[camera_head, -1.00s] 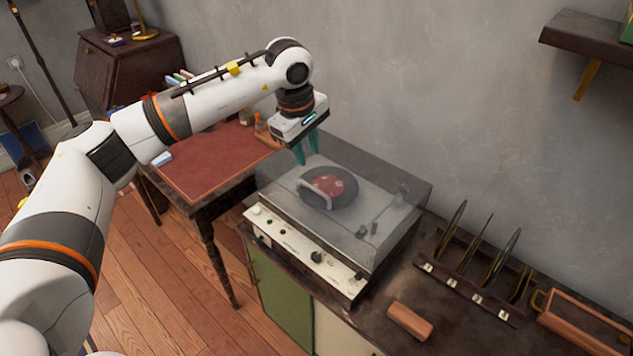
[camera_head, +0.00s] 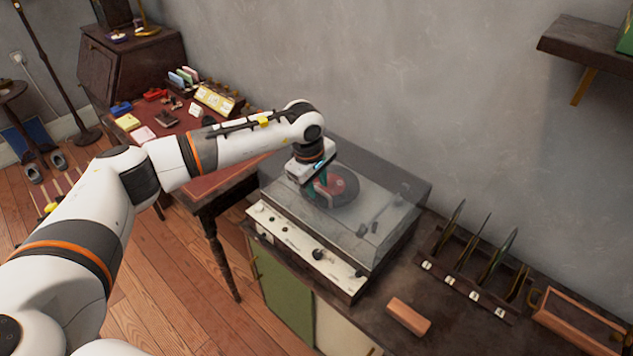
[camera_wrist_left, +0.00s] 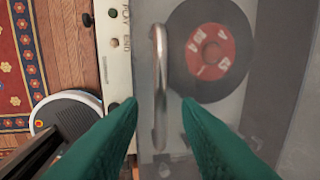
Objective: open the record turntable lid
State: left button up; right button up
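The record turntable (camera_head: 300,246) stands on the dark cabinet with its clear, smoky lid (camera_head: 398,192) shut over a black record with a red label (camera_head: 346,187). In the left wrist view a metal bar handle (camera_wrist_left: 159,60) runs along the lid beside the record (camera_wrist_left: 212,50). My left gripper (camera_head: 321,193) is low over the front left part of the lid and mostly covers the handle in the head view. In the wrist view its green fingers (camera_wrist_left: 159,104) are apart, one on each side of the handle's line. Contact with the handle cannot be told. My right gripper is out of view.
A record rack (camera_head: 468,275) and a copper-coloured block (camera_head: 408,316) lie to the right on the cabinet. A red-topped desk with small items (camera_head: 165,130) is at the left. The grey wall rises behind. A wall shelf (camera_head: 590,42) is at upper right.

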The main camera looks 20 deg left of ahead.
pick_arm(q)
grip_shut()
jog(key=shift+w+d+r, duration=0.1)
jog(key=shift+w+r, duration=0.05)
jog(key=shift+r, duration=0.3)
jog(key=w+d+r+g+p, duration=0.1)
jog(key=w+r, duration=0.5)
jog(key=r, duration=0.6)
jog(key=shift+d+r+y, duration=0.3)
jog(key=shift+d, duration=0.35)
jog(key=shift+w, duration=0.1)
